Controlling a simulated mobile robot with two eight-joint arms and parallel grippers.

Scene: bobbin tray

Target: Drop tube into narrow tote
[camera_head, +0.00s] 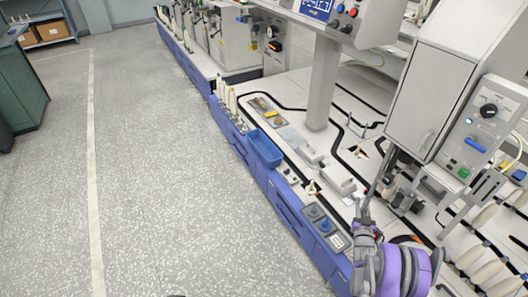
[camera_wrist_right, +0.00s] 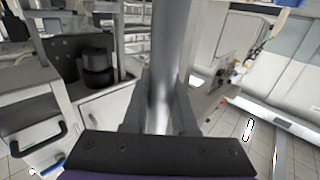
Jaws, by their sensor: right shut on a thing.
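My right gripper (camera_head: 362,214) is above the machine's front worktop in the lower right of the head view. In the right wrist view its two fingers (camera_wrist_right: 160,105) are shut on a smooth grey tube (camera_wrist_right: 168,50), which runs up out of the picture between them. In the head view the tube (camera_head: 377,178) shows as a thin, dark, tilted length above the fingers. The narrow tote (camera_head: 265,148) looks to be the blue, open-topped bin on the machine's front edge, to the upper left of the gripper and apart from it. My left gripper is not in view.
White bobbins (camera_head: 228,98) stand along the front edge beyond the bin. A grey control box (camera_head: 490,128) and a post (camera_head: 322,90) rise from the machine. More bobbins (camera_head: 485,270) lie at the lower right. The speckled floor (camera_head: 170,180) at left is clear.

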